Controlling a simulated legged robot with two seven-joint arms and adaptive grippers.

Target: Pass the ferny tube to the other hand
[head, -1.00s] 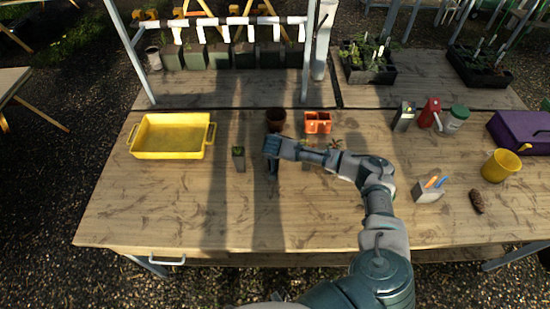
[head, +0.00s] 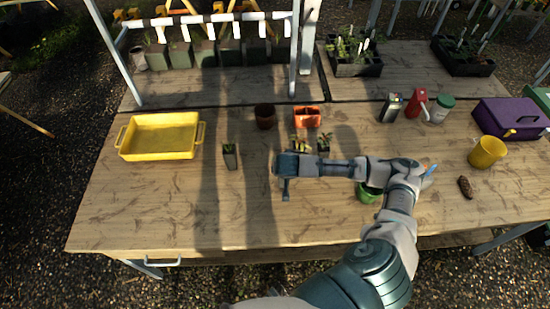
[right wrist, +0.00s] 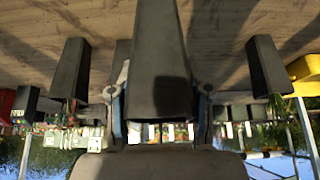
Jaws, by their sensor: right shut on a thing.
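My right gripper (head: 284,172) is over the middle of the bench in the head view, shut on a dark, tapered square tube (head: 286,190). The held tube fills the middle of the right wrist view (right wrist: 160,55), between the two fingers (right wrist: 160,105). Its plant is hidden, so I cannot tell from it whether this is the ferny one. Another dark tube (head: 230,158) with a small green plant stands to the left. Two more planted tubes, one (head: 301,146) with yellowish leaves and one (head: 323,144) greener, stand just behind my right forearm. My left gripper is not in view.
A yellow tray (head: 160,155) lies at the left. A brown pot (head: 265,117) and an orange holder (head: 307,117) stand behind. A green pot (head: 367,194) is partly under my right arm. The front left bench is clear.

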